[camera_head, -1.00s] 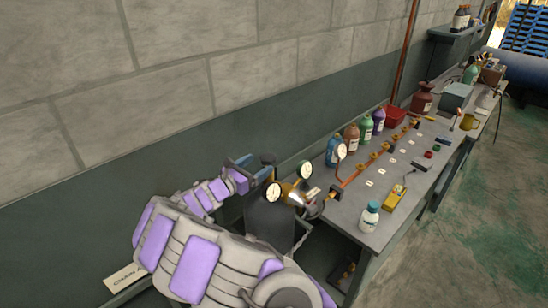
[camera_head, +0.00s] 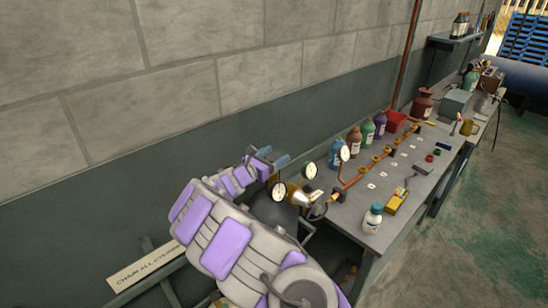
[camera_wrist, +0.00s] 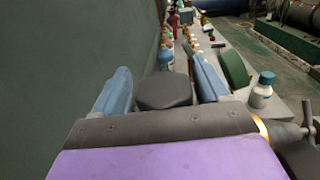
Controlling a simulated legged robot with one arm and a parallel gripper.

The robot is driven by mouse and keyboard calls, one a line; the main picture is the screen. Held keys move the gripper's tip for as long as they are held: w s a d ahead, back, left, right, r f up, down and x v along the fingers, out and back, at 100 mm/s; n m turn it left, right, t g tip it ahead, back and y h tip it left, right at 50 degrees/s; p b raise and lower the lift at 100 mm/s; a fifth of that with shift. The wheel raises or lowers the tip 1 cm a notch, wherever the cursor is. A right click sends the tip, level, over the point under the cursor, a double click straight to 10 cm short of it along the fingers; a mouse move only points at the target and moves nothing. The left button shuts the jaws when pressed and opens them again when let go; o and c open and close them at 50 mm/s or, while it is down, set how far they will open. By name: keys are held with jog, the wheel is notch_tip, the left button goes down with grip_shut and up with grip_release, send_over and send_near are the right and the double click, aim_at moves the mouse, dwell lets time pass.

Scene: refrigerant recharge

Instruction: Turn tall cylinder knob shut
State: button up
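The tall dark cylinder (camera_head: 272,210) stands behind my arm, with only its rounded upper part showing in the head view. Its dark knob (camera_wrist: 165,90) shows in the wrist view between the two blue fingers of my gripper (camera_wrist: 160,88). There is a gap on each side, so the fingers look open and not pressed on it. In the head view my gripper (camera_head: 268,162) is over the cylinder top and hides most of the knob. A brass regulator (camera_head: 297,195) with round white gauges (camera_head: 279,191) sits right beside the gripper.
A grey workbench (camera_head: 352,222) runs away to the right. It holds a copper pipe (camera_head: 350,184) with valves, colored bottles (camera_head: 354,140), a white bottle (camera_head: 372,217) and a yellow meter (camera_head: 396,202). The wall is close on the left. A sign (camera_head: 146,268) hangs low.

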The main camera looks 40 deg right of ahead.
jog(key=shift+c, duration=0.8)
jog(key=shift+s+d+f, duration=0.1)
jog(key=shift+d+f, duration=0.05)
jog(key=shift+d, duration=0.45)
jog(key=c, duration=0.4)
jog(key=shift+c, duration=0.9)
jog(key=shift+a+f, duration=0.1)
jog(key=shift+f, duration=0.1)
jog(key=o, duration=0.9)
jog(key=shift+o, duration=0.2)
jog(key=shift+r, duration=0.15)
jog(key=s+a+p, duration=0.2)
jog(key=a, duration=1.5)
jog(key=shift+a, duration=0.2)
